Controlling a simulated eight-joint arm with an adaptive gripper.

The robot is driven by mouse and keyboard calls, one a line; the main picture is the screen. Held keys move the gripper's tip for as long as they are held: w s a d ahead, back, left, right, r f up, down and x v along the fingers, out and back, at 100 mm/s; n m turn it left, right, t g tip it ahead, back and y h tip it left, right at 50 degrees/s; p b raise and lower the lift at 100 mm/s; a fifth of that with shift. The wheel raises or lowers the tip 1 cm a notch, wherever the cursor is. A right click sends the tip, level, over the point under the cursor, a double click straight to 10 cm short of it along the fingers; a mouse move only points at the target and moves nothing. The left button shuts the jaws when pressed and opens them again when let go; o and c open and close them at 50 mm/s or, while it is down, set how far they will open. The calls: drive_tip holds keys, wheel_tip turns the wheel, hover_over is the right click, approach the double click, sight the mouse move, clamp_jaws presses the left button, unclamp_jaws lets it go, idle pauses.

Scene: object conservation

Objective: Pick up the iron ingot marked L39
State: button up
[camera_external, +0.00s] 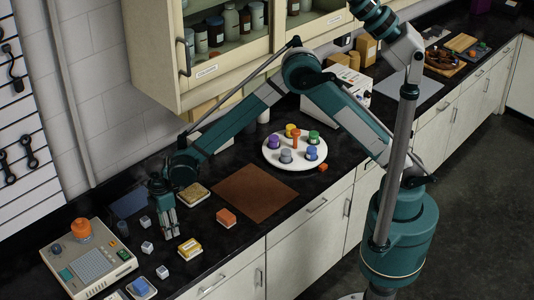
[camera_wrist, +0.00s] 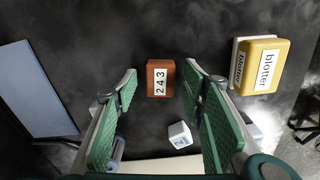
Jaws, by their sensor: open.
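No mark L39 can be read in either view, so I cannot tell which thing is the iron ingot. My gripper (camera_external: 169,231) is over the counter between a dark blue mat and a yellow block; its parted fingers also show in the wrist view (camera_wrist: 161,82). A red-brown block (camera_wrist: 160,77) marked 243 lies ahead between the fingertips, with nothing gripped. A small white cube (camera_wrist: 180,134) with a blue mark sits nearer the palm. The gripper and arm seem to hide the red-brown block in the external view.
A yellow blotter (camera_wrist: 262,66) lies to the right in the wrist view, the dark blue mat (camera_wrist: 38,88) to the left. An orange block (camera_external: 226,217), a yellow block (camera_external: 189,248) and a console (camera_external: 88,258) flank the gripper. The brown mat (camera_external: 256,192) is bare.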

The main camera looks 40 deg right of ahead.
drive_tip(key=c, duration=1.2)
drive_tip(key=shift+r, duration=0.2)
wheel_tip(320, 180, up, 10)
drive_tip(key=shift+f, duration=0.15)
